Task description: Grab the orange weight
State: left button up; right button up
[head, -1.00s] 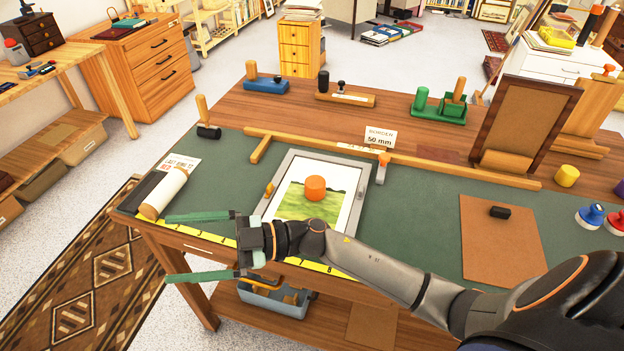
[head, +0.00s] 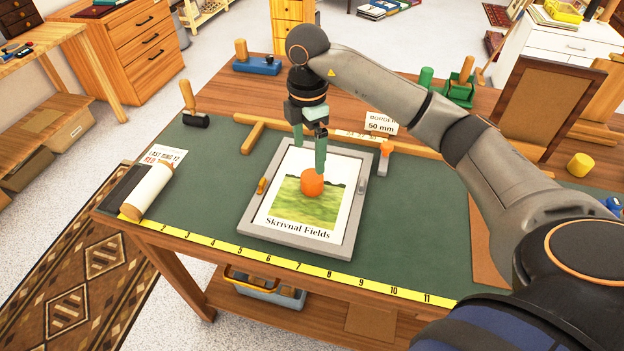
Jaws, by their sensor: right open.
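The orange weight (head: 312,183), a short cylinder, stands on the picture of green fields in the grey-framed print (head: 296,238) on the green mat. My right gripper (head: 308,160) points down just above and behind the weight. Its two green fingers are apart with nothing between them. One fingertip overlaps the top edge of the weight in the head view; I cannot tell if it touches. My left gripper is not in view.
A wooden T-square (head: 252,136) lies behind the frame. A white roll (head: 148,191) lies at the left. The mat in front is clear.

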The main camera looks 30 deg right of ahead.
aim_at(312, 175)
notch_tip(312, 175, down, 3)
jog(key=shift+f, duration=0.2)
jog(key=shift+s+d+f+p, duration=0.15)
jog(key=shift+f+p, duration=0.1)
jog(key=shift+f, duration=1.1)
jog(key=shift+d+f+p, duration=0.15)
jog(key=shift+f+p, duration=0.1)
jog(key=shift+f, duration=1.1)
jog(key=shift+c, duration=0.4)
grip_shut()
jog(key=shift+r, duration=0.1)
